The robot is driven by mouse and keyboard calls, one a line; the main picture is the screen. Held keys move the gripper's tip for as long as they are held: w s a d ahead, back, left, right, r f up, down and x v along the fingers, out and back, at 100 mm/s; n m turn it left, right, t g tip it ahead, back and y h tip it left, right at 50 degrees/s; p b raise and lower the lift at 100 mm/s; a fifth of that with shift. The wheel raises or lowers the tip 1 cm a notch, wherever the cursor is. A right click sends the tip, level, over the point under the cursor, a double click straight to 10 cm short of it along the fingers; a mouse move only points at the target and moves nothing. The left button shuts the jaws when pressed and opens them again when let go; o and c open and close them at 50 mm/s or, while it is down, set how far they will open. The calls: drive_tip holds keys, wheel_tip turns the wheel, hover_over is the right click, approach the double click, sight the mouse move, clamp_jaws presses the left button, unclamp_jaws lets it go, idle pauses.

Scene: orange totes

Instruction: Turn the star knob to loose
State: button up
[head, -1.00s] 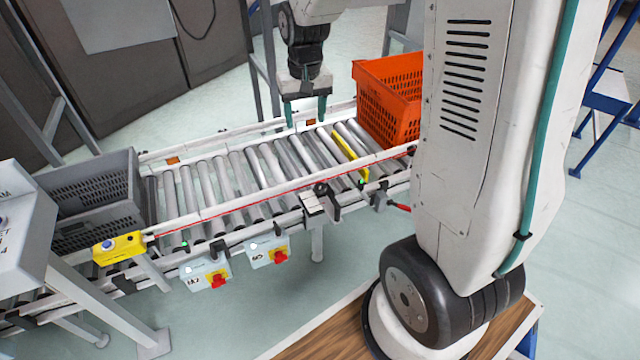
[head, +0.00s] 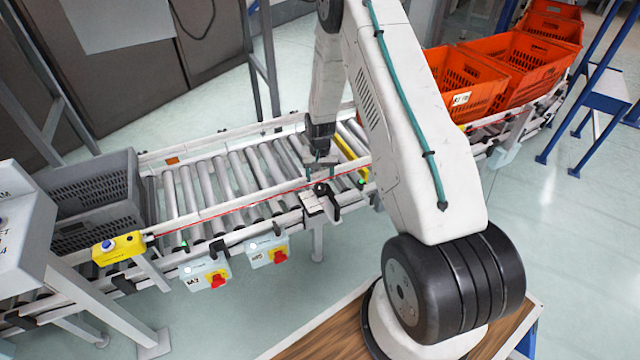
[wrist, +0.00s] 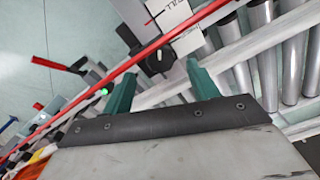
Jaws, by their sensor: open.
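The black star knob (head: 321,189) sits on a pale bracket (head: 318,206) at the near rail of the roller conveyor (head: 225,180). In the wrist view the dark knob (wrist: 156,62) shows just beyond the space between my fingertips, with a white labelled plate (wrist: 172,14) behind it. My gripper (head: 322,177) is over the near side of the conveyor, close above the knob. Its two green fingers are spread and empty in the wrist view (wrist: 160,72). I cannot tell whether a finger touches the knob.
A red line (head: 235,200) runs along the near rail. A black lever (head: 335,204) stands right beside the bracket. Two red-knobbed switch boxes (head: 268,253) hang below. A grey tote (head: 92,200) is at left, orange totes (head: 470,85) at right, and a yellow bar (head: 349,160) crosses the rollers.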

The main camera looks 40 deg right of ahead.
sight(320, 186)
drive_tip(key=shift+f, duration=2.2)
drive_tip(key=c, duration=1)
